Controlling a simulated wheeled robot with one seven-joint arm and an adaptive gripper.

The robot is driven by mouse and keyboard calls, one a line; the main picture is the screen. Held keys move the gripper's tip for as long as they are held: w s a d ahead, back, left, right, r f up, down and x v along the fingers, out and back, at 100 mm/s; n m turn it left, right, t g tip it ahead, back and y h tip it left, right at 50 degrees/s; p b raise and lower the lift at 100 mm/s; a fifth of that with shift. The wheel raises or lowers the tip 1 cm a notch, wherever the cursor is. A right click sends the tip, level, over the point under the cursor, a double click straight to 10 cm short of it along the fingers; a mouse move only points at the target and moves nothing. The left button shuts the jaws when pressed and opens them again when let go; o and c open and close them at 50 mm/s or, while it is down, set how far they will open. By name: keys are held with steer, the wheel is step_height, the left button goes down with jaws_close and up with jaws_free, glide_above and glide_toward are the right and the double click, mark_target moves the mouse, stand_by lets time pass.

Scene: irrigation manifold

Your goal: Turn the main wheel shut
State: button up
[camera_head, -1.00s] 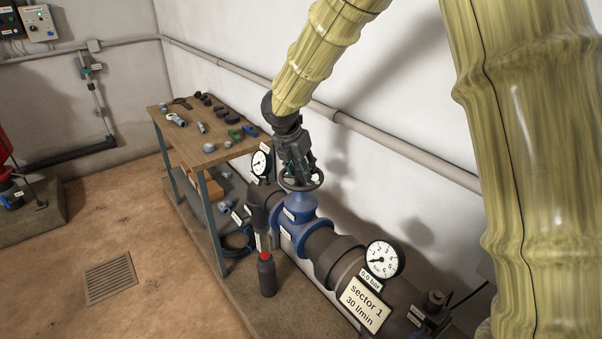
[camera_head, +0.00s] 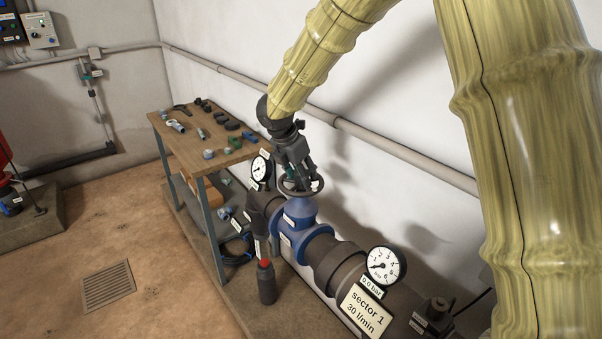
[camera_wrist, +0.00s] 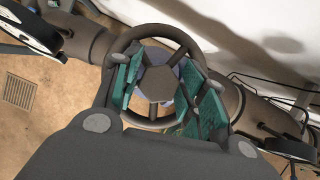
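The main wheel is a dark round handwheel (camera_head: 312,190) on top of the blue valve body (camera_head: 299,236). In the wrist view its ring (camera_wrist: 163,33) surrounds a hexagonal hub (camera_wrist: 158,84). My gripper (camera_head: 299,180) reaches down to the wheel from above, slightly tilted. In the wrist view, my gripper (camera_wrist: 167,92) has its green-padded fingers apart, one on each side of the hub, within the ring's outline. Whether the pads touch the hub or spokes is unclear.
A pressure gauge (camera_head: 384,265) stands right of the valve above a "sector 1" sign (camera_head: 366,312); another gauge (camera_head: 261,168) is left. A workbench (camera_head: 188,135) with loose fittings stands behind left. A red-topped dark bottle (camera_head: 267,284) stands in front. The floor left is open, with a drain grate (camera_head: 108,289).

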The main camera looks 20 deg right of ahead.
steer(key=shift+r, duration=0.1)
steer(key=v, duration=1.1)
steer(key=shift+r, duration=0.35)
steer(key=shift+a, duration=0.1)
